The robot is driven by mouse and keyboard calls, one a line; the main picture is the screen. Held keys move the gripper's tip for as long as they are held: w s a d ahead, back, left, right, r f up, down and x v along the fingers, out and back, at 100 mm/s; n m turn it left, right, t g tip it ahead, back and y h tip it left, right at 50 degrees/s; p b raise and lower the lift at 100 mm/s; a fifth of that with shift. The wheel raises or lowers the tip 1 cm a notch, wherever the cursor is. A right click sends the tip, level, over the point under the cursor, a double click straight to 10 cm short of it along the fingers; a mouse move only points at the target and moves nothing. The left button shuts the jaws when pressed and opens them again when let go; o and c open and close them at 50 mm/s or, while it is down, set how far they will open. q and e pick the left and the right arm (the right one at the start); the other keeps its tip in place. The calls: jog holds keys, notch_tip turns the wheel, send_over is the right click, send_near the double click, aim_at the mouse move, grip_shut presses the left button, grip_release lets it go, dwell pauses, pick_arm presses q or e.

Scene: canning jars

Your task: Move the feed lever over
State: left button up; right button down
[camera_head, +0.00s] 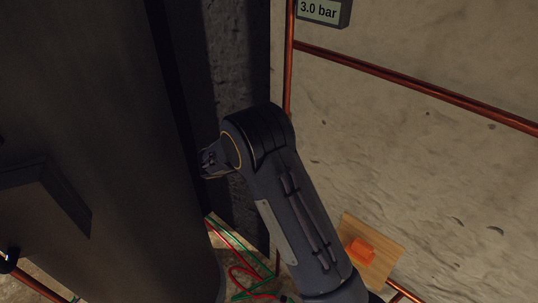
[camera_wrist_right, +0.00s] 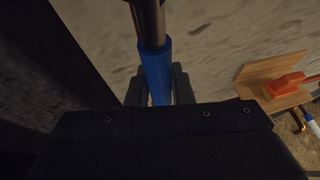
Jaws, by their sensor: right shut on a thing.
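In the right wrist view, the lever shows as a dark rod with a blue grip sleeve (camera_wrist_right: 155,65). My right gripper (camera_wrist_right: 158,88) is shut around this blue sleeve, with one finger on each side. The lower end of the sleeve is hidden by the gripper body. In the head view, my right arm comes up from the lower right, and only part of the right gripper (camera_head: 212,160) shows, beside a large dark rounded body. The lever is not visible there. My left gripper is not in view.
A large dark rounded body (camera_head: 110,130) fills the left. Copper pipes (camera_head: 420,85) run along the stone wall, below a display (camera_head: 320,10) reading 3.0 bar. An orange piece (camera_head: 359,250) is on a wooden board (camera_head: 381,260). Red and green cables (camera_head: 240,270) lie low down.

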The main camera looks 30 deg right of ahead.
jog(key=c, duration=1.3)
grip_release()
jog(key=b+v, duration=0.2)
jog(key=v, duration=0.5)
jog(key=shift+s+a+r, duration=0.1)
jog(key=shift+a+r, duration=0.05)
jog(key=shift+a, duration=0.2)
